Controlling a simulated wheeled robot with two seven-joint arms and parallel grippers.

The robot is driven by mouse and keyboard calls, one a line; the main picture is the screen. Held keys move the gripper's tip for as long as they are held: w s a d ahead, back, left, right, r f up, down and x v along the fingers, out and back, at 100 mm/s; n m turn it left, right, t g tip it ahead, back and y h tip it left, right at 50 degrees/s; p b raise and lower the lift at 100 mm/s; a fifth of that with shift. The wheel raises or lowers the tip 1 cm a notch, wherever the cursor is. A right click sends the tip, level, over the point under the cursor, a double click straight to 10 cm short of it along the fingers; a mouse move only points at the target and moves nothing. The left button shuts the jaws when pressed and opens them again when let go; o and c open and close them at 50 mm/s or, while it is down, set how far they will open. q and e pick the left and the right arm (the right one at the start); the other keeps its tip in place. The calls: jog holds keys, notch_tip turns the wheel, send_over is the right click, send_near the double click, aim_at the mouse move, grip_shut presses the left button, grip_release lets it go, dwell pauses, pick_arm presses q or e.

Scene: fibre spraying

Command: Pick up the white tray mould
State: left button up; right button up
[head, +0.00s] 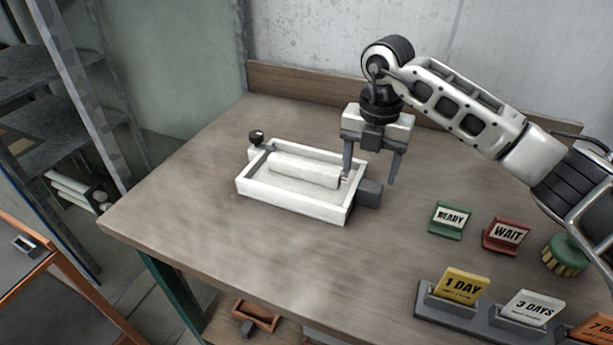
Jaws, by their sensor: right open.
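The white tray mould (293,206) lies on the wooden table, left of the picture's middle. It is a shallow box with a raised white block (304,170) inside. A dark grey block (370,193) is at its right end, and a small black knob (256,137) is at its far left corner. My right gripper (369,180) points down at the mould's right end with its fingers apart. My left gripper is not in view.
The table (190,195) is clear left of the mould. At right stand a green READY sign (449,219), a red WAIT sign (506,235), a green-topped round item (567,255) and a rack of day cards (448,302). A low wooden board (300,86) edges the back.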

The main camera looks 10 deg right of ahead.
aim_at(367, 182)
notch_tip(367, 182, down, 4)
jog(key=shift+d+r, duration=0.1)
jog(key=shift+r, duration=0.1)
jog(key=c, duration=1)
jog(key=shift+w+r, duration=0.15)
jog(key=shift+r, duration=0.05)
grip_shut()
jog(key=shift+r, duration=0.15)
